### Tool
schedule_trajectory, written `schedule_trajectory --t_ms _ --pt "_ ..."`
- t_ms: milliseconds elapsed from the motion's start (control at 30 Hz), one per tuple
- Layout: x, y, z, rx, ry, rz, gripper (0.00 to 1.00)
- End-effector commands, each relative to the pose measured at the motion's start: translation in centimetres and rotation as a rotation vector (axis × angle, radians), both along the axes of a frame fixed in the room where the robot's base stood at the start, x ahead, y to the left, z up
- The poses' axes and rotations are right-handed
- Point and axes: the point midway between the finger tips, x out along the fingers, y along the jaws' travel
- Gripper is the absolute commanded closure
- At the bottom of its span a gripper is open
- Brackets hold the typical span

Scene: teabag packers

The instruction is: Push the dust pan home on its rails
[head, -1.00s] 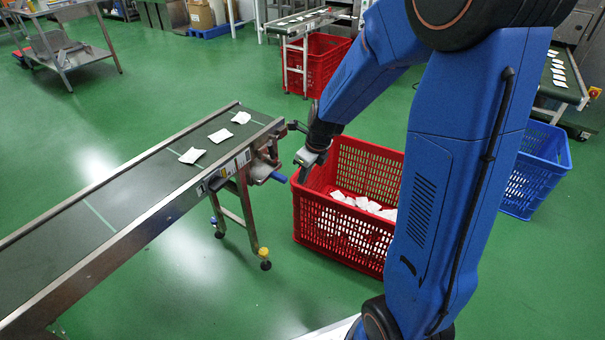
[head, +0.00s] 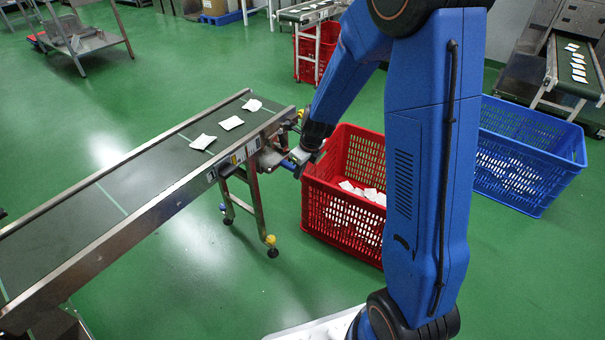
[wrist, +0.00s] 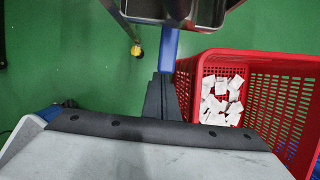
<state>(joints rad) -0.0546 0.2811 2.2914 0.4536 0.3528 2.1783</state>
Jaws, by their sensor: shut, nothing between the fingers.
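The dust pan (head: 268,159) is a metal tray under the end of the conveyor, with a blue handle (head: 288,163) sticking out toward the red crate. In the wrist view the metal pan (wrist: 205,12) is at the top and its blue handle (wrist: 168,46) points down toward my fingers. My gripper (head: 298,173) is at the handle's outer end. In the wrist view my gripper (wrist: 163,78) is shut and empty, its dark fingertips lined up with the handle end. I cannot tell whether they touch. The rails are hidden.
A red crate (head: 335,205) with white teabags stands right beside my gripper. The conveyor (head: 130,175) carries several teabags, and its leg (head: 257,205) stands below the pan. A blue crate (head: 530,155) is at the right. Green floor is clear in front.

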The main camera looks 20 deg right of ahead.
Motion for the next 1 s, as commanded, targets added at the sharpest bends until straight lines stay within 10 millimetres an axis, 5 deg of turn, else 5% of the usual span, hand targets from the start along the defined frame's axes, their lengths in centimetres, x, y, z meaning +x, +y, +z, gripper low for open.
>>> schedule_trajectory --t_ms 300,600,1000 --pt "0.2 0.2 0.0 0.000 0.000 0.001 1.00" --pt "3.3 2.3 0.0 -0.001 -0.002 0.002 1.00" --pt "3.2 2.0 0.0 -0.001 -0.001 0.000 1.00"
